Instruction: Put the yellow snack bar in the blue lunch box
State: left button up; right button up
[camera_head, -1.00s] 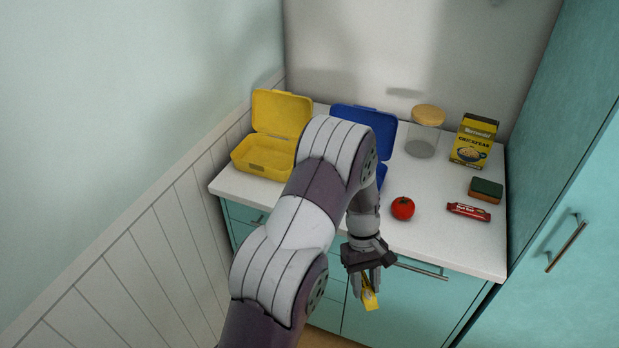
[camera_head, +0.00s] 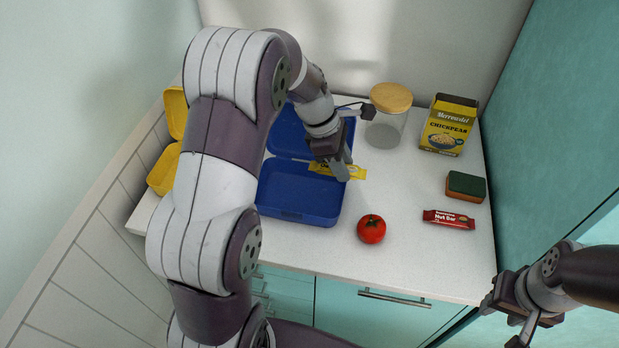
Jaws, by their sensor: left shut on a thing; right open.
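The yellow snack bar (camera_head: 357,173) is held in my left gripper (camera_head: 338,170), which is shut on it. The bar lies crosswise over the right back part of the open blue lunch box (camera_head: 295,196), with its right end past the box's side. I cannot tell its exact height above the box. The blue lid stands open at the back, partly hidden by my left arm. My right gripper (camera_head: 506,318) is open at the lower right, in front of the counter and away from the objects.
A tomato (camera_head: 371,229) stands right of the blue box. A red nut bar (camera_head: 449,219), a sponge (camera_head: 466,186), a chickpea box (camera_head: 448,125) and a lidded jar (camera_head: 387,116) stand further right and back. A yellow lunch box (camera_head: 164,168) is at left, mostly hidden by my arm.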

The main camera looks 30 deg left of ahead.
pick_arm(q)
send_over(298, 206)
notch_tip(298, 206, down, 5)
jog(key=shift+d+r+p, duration=0.1)
jog(key=shift+d+p, duration=0.05)
jog(key=shift+p, duration=0.3)
jog(key=shift+s+a+f, duration=0.2)
jog(key=shift+a+f, duration=0.6)
jog(key=shift+a, duration=0.05)
notch_tip(298, 206, down, 4)
jog(key=shift+s+d+r, duration=0.15)
jog(key=shift+r, duration=0.1)
jog(key=shift+f, duration=0.1)
pick_arm(e)
jog(key=shift+s+r, duration=0.3)
jog(key=shift+r, duration=0.4)
pick_arm(q)
jog(key=shift+f, duration=0.1)
